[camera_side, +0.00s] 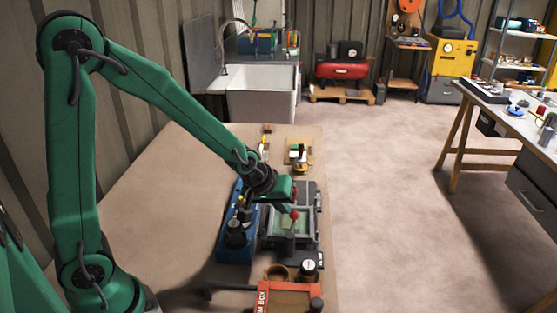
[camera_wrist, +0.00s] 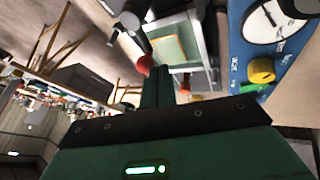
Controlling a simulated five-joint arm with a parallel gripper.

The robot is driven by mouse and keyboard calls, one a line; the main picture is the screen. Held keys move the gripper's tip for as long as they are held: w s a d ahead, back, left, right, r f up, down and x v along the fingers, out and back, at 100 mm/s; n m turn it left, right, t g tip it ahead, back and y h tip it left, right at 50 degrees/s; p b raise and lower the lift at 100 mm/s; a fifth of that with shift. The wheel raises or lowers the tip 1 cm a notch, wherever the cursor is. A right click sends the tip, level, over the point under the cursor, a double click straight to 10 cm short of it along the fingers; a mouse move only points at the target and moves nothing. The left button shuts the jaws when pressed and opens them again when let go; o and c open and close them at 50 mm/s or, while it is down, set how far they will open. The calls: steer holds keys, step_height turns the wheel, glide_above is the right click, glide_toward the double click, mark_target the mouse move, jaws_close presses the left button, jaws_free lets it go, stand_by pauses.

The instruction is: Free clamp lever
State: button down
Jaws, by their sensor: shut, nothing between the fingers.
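The clamp lever shows as a dark rod with a red ball knob (camera_side: 294,215), standing at the front of a grey fixture (camera_side: 272,241) that holds a pale green plate (camera_side: 288,222). In the wrist view the red knob (camera_wrist: 145,65) is right beside the fingertips, and the plate (camera_wrist: 169,47) lies beyond. My gripper (camera_side: 284,207) is over the fixture, close to the knob; in the wrist view my gripper (camera_wrist: 156,76) is shut with nothing in it. I cannot tell whether the fingers touch the knob. A second red part (camera_wrist: 186,88) is partly hidden.
A blue unit (camera_side: 236,248) stands left of the fixture; its dial (camera_wrist: 275,20) and yellow knob (camera_wrist: 261,71) show in the wrist view. A red box (camera_side: 278,294), a brown cup (camera_side: 276,272) and a dark jar (camera_side: 309,268) stand in front. The bench (camera_side: 180,200) is bare at left.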

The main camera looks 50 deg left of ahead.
steer(key=shift+w+d, duration=0.5)
steer(key=shift+w, duration=0.4)
steer(key=shift+w+d, duration=0.6)
steer(key=shift+d, duration=0.3)
steer(key=shift+a, duration=0.15)
stand_by(0.5)
steer(key=shift+a+r, duration=0.3)
steer(key=shift+a, duration=0.25)
steer(key=s+a+r, duration=0.3)
steer(key=a+r, duration=0.3)
steer(key=r, duration=0.3)
steer(key=shift+s+r+y, duration=0.2)
steer(key=shift+s+y, duration=0.2)
